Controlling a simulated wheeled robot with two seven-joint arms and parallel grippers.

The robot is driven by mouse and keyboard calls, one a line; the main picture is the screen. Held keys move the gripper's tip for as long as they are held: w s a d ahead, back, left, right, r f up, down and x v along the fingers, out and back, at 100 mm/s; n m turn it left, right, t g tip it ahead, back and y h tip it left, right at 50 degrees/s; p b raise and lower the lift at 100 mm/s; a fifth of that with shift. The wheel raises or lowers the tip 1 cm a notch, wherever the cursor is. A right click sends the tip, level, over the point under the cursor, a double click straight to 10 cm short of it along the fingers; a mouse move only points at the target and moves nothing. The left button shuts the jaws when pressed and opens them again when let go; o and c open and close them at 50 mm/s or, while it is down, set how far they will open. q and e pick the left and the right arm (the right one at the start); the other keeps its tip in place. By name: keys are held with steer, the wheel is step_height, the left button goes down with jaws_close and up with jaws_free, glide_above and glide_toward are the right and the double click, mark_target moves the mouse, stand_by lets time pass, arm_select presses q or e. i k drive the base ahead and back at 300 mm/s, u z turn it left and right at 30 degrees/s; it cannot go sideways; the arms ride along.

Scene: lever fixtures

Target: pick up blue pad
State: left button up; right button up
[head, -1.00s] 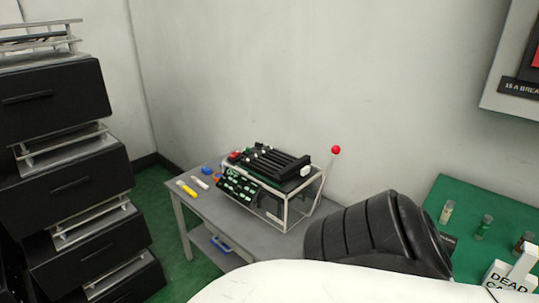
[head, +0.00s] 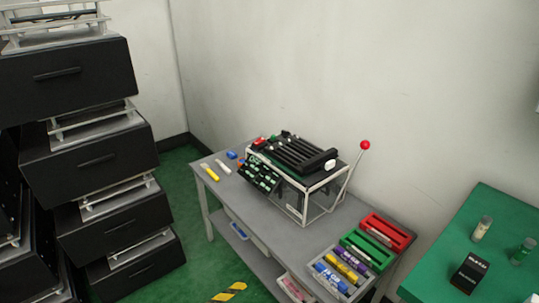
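A small blue object (head: 231,155), which may be the blue pad, lies near the back left edge of the grey table (head: 350,212). It is too small to tell its exact shape. It lies behind a white marker-like item (head: 223,167) and a yellow one (head: 210,172), and left of the machine with a red-knobbed lever (head: 364,146). Neither of my grippers is in the head view.
Red (head: 386,233) and green (head: 367,249) trays and a bin of markers (head: 342,274) sit at the table's right end. A black drawer stack (head: 90,160) stands left. A green table (head: 465,240) stands right. Green floor shows between stack and grey table.

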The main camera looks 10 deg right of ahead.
mark_target(231, 154)
steer(key=u, duration=0.55)
steer(key=k, duration=0.65)
steer(key=z, duration=0.1)
steer(key=i, duration=2.35)
steer(key=u, duration=0.4)
